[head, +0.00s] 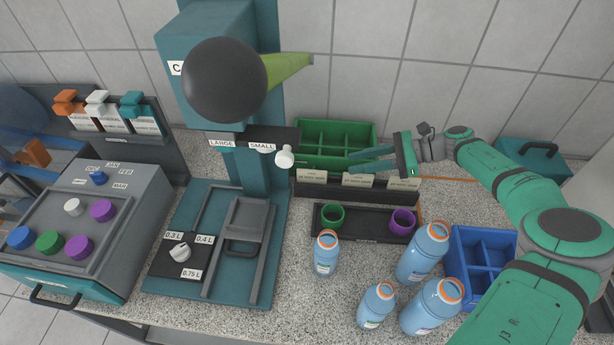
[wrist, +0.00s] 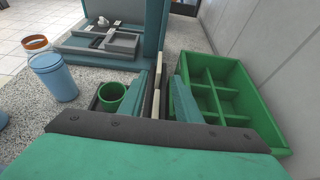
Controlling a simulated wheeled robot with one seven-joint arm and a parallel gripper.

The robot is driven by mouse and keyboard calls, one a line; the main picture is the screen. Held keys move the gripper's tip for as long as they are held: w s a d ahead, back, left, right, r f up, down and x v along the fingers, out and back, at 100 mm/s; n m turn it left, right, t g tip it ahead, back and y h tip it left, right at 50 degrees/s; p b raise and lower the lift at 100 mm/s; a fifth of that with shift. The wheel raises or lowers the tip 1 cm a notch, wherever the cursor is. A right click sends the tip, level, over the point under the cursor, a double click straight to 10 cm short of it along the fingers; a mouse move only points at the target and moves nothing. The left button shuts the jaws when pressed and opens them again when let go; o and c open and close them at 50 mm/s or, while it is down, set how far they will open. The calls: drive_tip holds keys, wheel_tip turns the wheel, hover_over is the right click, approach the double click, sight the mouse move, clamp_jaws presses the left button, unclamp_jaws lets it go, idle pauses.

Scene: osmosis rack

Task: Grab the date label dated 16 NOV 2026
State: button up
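Three small pale labels stand in a row in a dark holder (head: 335,192) behind the cup tray: a left label (head: 312,177), a middle label (head: 358,180) and a right label (head: 404,184). Their print is too small to read, so I cannot tell which is dated 16 NOV 2026. My gripper (head: 366,162) is over the row from the right, its fingers pointing left. In the wrist view my gripper (wrist: 163,98) is open, with one finger on each side of the row. Pale label edges (wrist: 156,104) show edge-on between the fingers, with no clear grip on any.
A green divided bin (head: 340,130) stands close behind the row. A black tray (head: 365,222) with a green cup (head: 332,215) and a purple cup (head: 402,222) lies in front. Several blue bottles (head: 326,252) and a blue crate (head: 462,240) stand nearer. A teal dispenser (head: 200,60) rises at left.

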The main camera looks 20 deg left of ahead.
sight(320, 171)
drive_tip(key=x, duration=0.5)
drive_tip(key=shift+a+f, duration=0.15)
drive_tip(key=shift+a, duration=0.15)
drive_tip(key=shift+f+x, duration=0.15)
drive_tip(key=shift+x, duration=1.15)
drive_tip(key=shift+f+x, duration=0.2)
drive_tip(key=shift+x, duration=1.05)
drive_tip(key=shift+d, duration=0.15)
drive_tip(key=shift+c, duration=0.5)
clamp_jaws()
